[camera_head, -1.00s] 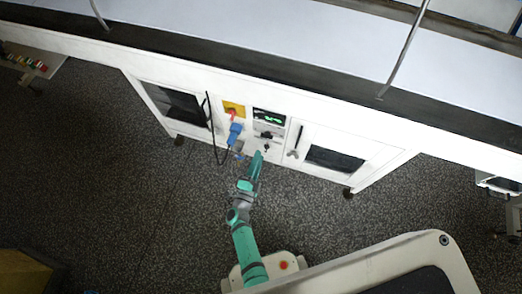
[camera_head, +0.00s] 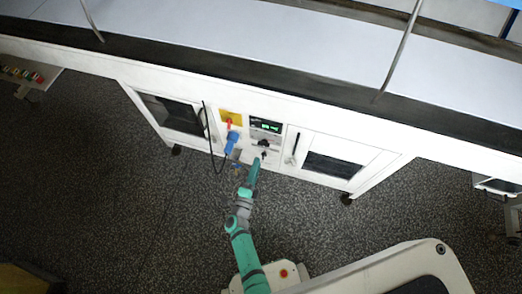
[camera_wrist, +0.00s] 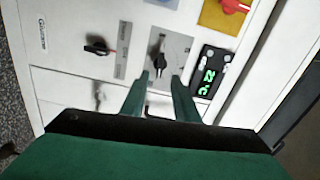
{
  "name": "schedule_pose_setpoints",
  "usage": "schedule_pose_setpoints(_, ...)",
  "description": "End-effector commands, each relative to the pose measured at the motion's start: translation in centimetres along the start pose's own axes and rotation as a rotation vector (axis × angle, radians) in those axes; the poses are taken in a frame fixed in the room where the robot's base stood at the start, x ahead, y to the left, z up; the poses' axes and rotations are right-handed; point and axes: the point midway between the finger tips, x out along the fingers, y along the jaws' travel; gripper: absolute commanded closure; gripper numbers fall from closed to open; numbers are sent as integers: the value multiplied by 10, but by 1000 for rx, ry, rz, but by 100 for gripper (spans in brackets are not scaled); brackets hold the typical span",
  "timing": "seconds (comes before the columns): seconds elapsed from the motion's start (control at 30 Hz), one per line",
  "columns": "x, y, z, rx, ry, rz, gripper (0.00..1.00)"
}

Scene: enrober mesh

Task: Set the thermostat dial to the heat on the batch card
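The thermostat dial appears to be the black knob on a grey plate in the wrist view (camera_wrist: 160,63), just beside a display with green digits (camera_wrist: 207,76), perhaps 22 °C. In the head view the dial (camera_head: 264,143) is small, under the display (camera_head: 265,126). My gripper (camera_wrist: 161,78) is open and empty. Its two green fingertips are apart, one on each side just short of the dial; I cannot tell if either touches. In the head view my gripper (camera_head: 256,162) is low at the panel. I cannot make out a batch card.
A second black knob (camera_wrist: 97,48) sits on the same white panel. A red switch on a yellow plate (camera_head: 231,118) and a blue plug (camera_head: 232,139) with a black cable are left of the display. Cabinet door handles (camera_head: 294,148) stand out nearby.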

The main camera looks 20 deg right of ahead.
Motion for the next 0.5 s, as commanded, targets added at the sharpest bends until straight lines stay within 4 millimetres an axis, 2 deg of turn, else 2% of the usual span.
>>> schedule_pose_setpoints(0.03,11,-2,0,1,3,-3,72)
schedule_pose_setpoints(0.3,58,-1,0,0,3,-2,72)
schedule_pose_setpoints(0.5,80,-1,0,0,1,-1,72)
